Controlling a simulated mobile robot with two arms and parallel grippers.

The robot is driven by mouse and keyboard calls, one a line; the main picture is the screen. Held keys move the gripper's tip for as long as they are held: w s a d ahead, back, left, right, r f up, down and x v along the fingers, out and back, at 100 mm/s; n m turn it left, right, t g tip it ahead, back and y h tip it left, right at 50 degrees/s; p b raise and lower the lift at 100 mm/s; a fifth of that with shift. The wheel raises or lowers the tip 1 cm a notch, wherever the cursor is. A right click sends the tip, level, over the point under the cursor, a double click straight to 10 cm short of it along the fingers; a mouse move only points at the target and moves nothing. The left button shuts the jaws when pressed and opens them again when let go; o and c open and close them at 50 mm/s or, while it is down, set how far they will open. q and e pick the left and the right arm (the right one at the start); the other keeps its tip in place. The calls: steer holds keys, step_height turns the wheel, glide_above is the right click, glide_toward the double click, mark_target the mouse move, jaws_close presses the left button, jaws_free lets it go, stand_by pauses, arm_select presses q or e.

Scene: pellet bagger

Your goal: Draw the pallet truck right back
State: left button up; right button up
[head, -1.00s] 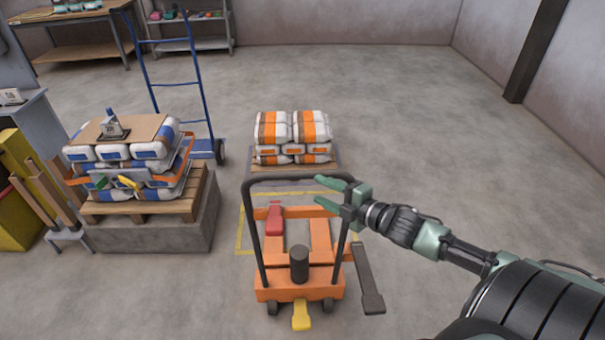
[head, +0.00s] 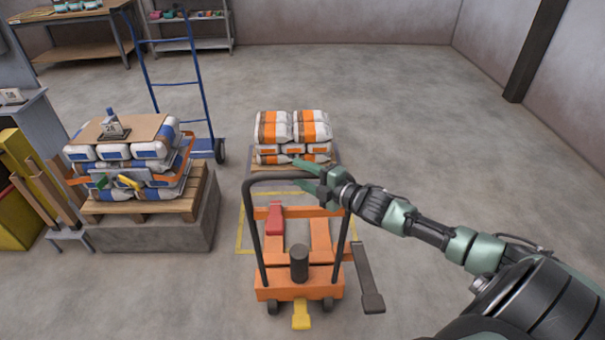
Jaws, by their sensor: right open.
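The orange pallet truck (head: 298,281) stands on the floor in the lower middle of the head view. Its dark loop handle (head: 254,238) rises at the near end, and its forks point away from me. A pallet (head: 257,167) stacked with orange-and-white bags (head: 292,128) stands beyond the truck. My right gripper (head: 312,178) is open and empty at the top bar of the handle, near its right half. Its fingers overlap the bar in the picture; I cannot tell whether they touch it. My left gripper is not in view.
At the left, a pallet of blue-and-white bags (head: 150,150) stands on a grey block (head: 190,235). A blue hand truck (head: 205,100) stands behind it. A yellow outline (head: 240,236) marks the floor around the truck. The floor at the right and back is clear.

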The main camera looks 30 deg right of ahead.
jaws_close()
stand_by(1.4)
